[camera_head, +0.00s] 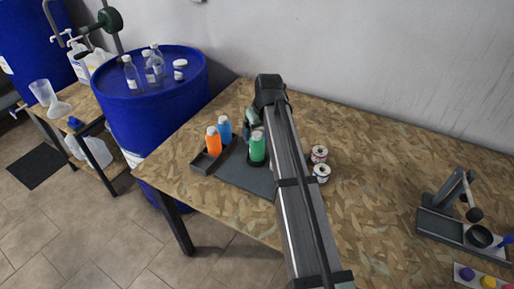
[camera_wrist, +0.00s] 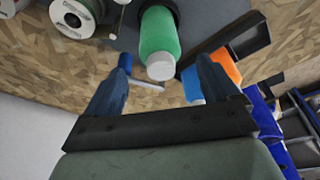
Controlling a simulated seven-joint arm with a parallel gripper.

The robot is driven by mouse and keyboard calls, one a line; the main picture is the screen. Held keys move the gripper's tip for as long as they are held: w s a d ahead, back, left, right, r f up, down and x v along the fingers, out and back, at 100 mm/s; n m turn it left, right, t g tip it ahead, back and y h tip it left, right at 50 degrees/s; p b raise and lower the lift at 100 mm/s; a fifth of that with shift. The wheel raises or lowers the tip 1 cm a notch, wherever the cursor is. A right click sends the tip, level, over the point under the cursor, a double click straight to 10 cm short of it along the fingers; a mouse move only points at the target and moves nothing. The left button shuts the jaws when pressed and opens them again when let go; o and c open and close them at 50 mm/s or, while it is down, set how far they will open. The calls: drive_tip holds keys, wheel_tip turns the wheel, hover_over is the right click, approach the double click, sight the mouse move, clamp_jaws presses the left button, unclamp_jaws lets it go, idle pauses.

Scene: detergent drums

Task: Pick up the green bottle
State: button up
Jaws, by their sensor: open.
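The green bottle (camera_head: 257,148) with a pale cap stands at the dark grey mat (camera_head: 247,178) on the wooden table. In the wrist view the green bottle (camera_wrist: 159,36) shows with its cap toward me, between and just beyond my fingertips. My gripper (camera_wrist: 163,62) is open, with one blue-grey finger to each side of the cap in the picture, and nothing is held. In the head view my arm hides part of the gripper, which is close behind the bottle. Whether a finger touches the bottle I cannot tell.
An orange bottle (camera_head: 213,142) and a blue bottle (camera_head: 225,130) stand close left, by a dark holder (camera_head: 207,162). Two small spools (camera_head: 320,155) stand right of my arm. A blue drum (camera_head: 150,100) bears clear bottles at the left. The table's right middle is clear.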

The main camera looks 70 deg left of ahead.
sight(257, 134)
drive_tip(key=x, duration=0.5)
drive_tip(key=shift+a, duration=0.15)
drive_tip(key=shift+r, duration=0.1)
drive_tip(key=c, duration=1.4)
